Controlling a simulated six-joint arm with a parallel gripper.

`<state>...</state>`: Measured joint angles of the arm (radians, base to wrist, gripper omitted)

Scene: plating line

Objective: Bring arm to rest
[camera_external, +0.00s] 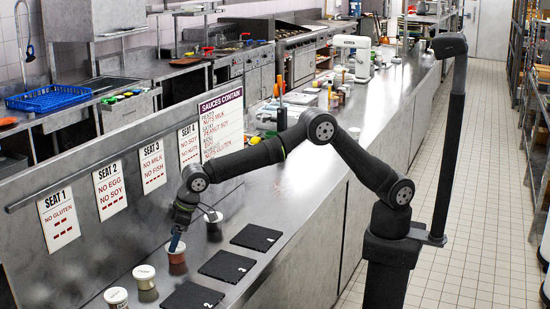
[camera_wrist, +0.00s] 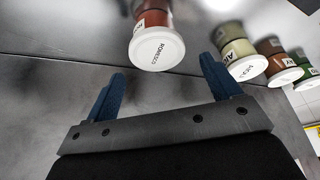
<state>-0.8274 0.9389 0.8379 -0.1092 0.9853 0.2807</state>
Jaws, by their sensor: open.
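My gripper (camera_external: 175,242) is low over the counter at the front left, pointing down beside the sauce jars. In the wrist view my gripper (camera_wrist: 162,92) shows two blue fingers spread apart with nothing between them. A reddish jar with a white lid marked ROMESCO (camera_wrist: 157,48) lies just beyond the fingers. In the external view a reddish-brown jar (camera_external: 177,258) stands right under or beside the fingertips; whether they touch cannot be told. My arm is bent, reaching left from its post over the counter.
Other lidded jars stand nearby, a pale one (camera_external: 144,274), one at the front (camera_external: 116,297) and a dark one (camera_external: 213,226). Dark mats (camera_external: 228,266) lie along the counter. A panel with seat cards (camera_external: 110,190) rises behind the jars. Bottles and tubs (camera_external: 285,112) stand farther along.

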